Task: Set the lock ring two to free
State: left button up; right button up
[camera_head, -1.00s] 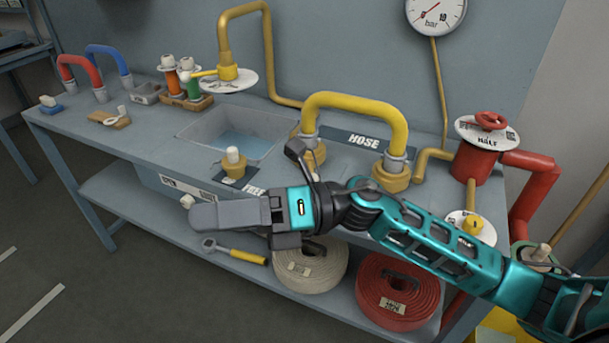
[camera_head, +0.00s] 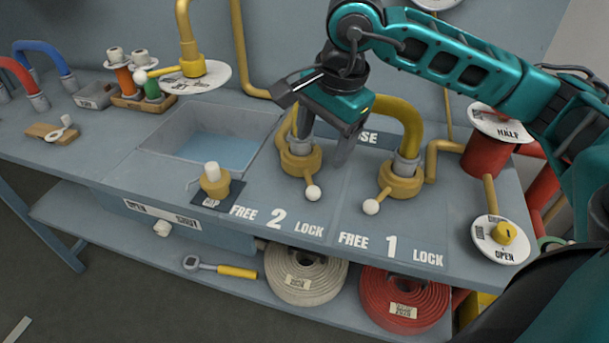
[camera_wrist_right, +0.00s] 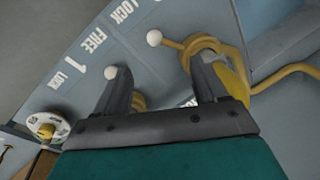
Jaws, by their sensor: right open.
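Lock ring two is a brass collar (camera_head: 300,158) at the left end of the yellow hose (camera_head: 412,118). Its white-tipped lever (camera_head: 313,192) points to the front, toward the LOCK side of the "FREE 2 LOCK" label (camera_head: 278,217). In the right wrist view the ring (camera_wrist_right: 215,45) and its white knob (camera_wrist_right: 153,38) show near the far finger tip. My right gripper (camera_head: 325,146) is open and empty above the bench, beside ring two, its fingers pointing down and hiding part of the hose. In its own wrist view the gripper (camera_wrist_right: 160,68) has both fingers apart. My left gripper is not in view.
Lock ring one (camera_head: 400,180) stands to the right, its knob (camera_head: 371,207) toward FREE. A brass fitting with a white top (camera_head: 213,180) and the sink (camera_head: 210,140) are to the left. A red valve (camera_head: 482,160) stands at the right. The front strip is clear.

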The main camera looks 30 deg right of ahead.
aim_at(312, 186)
jog(key=f, duration=0.4)
jog(key=w+f, duration=0.1)
jog(key=f, duration=0.2)
jog(key=w+f, duration=0.1)
jog(key=f, duration=0.3)
jog(key=shift+a+f, duration=0.35)
jog(key=shift+c, duration=0.5)
grip_shut()
